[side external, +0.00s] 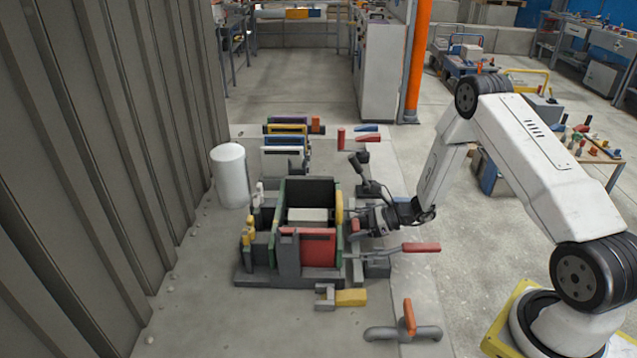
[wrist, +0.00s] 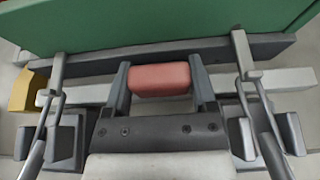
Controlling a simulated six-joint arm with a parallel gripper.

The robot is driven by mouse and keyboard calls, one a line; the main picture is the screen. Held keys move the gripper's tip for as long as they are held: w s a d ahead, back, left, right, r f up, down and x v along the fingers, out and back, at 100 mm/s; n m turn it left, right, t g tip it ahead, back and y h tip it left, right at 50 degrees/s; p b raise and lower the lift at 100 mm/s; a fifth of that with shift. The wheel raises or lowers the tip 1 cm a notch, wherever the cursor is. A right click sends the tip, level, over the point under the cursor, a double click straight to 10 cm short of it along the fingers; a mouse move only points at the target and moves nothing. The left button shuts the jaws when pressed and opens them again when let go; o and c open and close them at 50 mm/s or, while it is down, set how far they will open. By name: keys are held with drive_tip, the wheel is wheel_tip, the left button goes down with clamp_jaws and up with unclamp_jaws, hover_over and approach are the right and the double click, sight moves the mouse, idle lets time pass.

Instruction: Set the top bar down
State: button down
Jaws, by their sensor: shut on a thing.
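The panel mould (side external: 310,275) stands on the floor slab, with green side walls, a red front panel (side external: 305,248) and a dark back panel. My gripper (side external: 358,222) is low at the mould's right side, and its fingertips are partly hidden in the side external view. In the wrist view my gripper (wrist: 160,85) is shut on a red grip (wrist: 160,79), one finger at each end. A pale grey bar (wrist: 292,78) runs crosswise behind the fingers, below a green panel (wrist: 150,22). I cannot tell whether the red grip belongs to that bar, or which piece is the top bar.
A red-handled lever (side external: 420,247) sticks out right of the mould, close below my gripper. A grey-and-yellow piece (side external: 348,297) lies before the mould. A white cylinder (side external: 229,175) stands left. Coloured panels (side external: 285,142) are racked behind.

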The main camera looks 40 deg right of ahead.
drive_tip(key=shift+f, duration=0.15)
unclamp_jaws()
drive_tip(key=shift+f, duration=0.15)
drive_tip(key=shift+r, duration=0.2)
drive_tip(key=v, duration=1.2)
drive_tip(key=shift+f, duration=0.15)
idle(0.3)
